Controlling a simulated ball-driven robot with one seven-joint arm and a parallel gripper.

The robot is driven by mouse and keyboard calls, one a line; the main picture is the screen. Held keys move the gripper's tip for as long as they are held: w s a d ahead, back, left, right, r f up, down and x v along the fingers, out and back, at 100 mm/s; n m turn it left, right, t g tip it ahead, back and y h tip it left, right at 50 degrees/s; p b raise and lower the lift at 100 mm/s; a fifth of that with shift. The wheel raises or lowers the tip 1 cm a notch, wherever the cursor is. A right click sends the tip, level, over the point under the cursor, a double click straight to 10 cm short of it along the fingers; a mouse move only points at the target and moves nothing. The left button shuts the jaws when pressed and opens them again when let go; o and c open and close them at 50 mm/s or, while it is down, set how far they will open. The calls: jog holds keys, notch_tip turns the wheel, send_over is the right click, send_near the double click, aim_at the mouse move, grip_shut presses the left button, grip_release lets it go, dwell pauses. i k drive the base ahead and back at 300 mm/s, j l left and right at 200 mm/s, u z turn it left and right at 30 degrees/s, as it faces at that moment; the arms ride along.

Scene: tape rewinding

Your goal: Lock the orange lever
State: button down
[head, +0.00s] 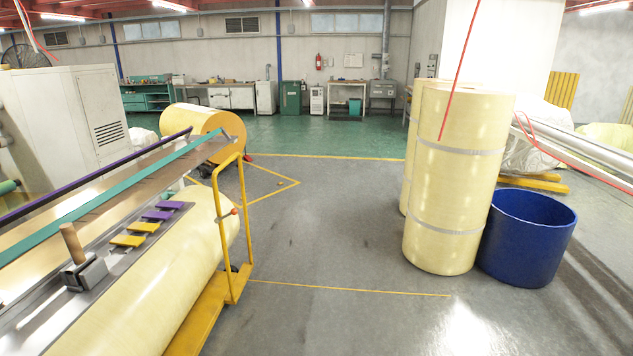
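A small orange piece (234,211), possibly the orange lever, shows at the upright post of the yellow cart frame (243,215), beside the end of a large pale-yellow roll (160,290). It is too small to tell its position or whether it is locked. The roll lies along the machine (35,325) at the left. My gripper is not in view, so its distance from the lever does not show.
Upright yellow rolls (455,190) and a blue drum (528,240) stand at the right. A wooden-handled tool (73,243) sits on the machine, near purple and yellow pads (145,228). Another roll (205,125) lies behind. The grey floor (325,235) in the middle is clear.

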aim_at(233, 211)
jog(key=i+u, duration=0.1)
jog(key=i, duration=0.85)
jog(key=i+l+u, duration=0.1)
jog(key=i, duration=0.8)
jog(key=i+j+u, duration=0.15)
jog(key=i, duration=0.4)
jog(key=i+j+u, duration=0.15)
jog(key=i+j, duration=0.15)
jog(key=i, duration=0.25)
jog(key=i+j, duration=0.1)
jog(key=j, duration=0.25)
jog(key=i+j, duration=0.15)
jog(key=j, duration=0.2)
jog(key=i+j, duration=0.1)
jog(key=j, duration=0.25)
jog(key=i+j, duration=0.15)
jog(key=j, duration=0.2)
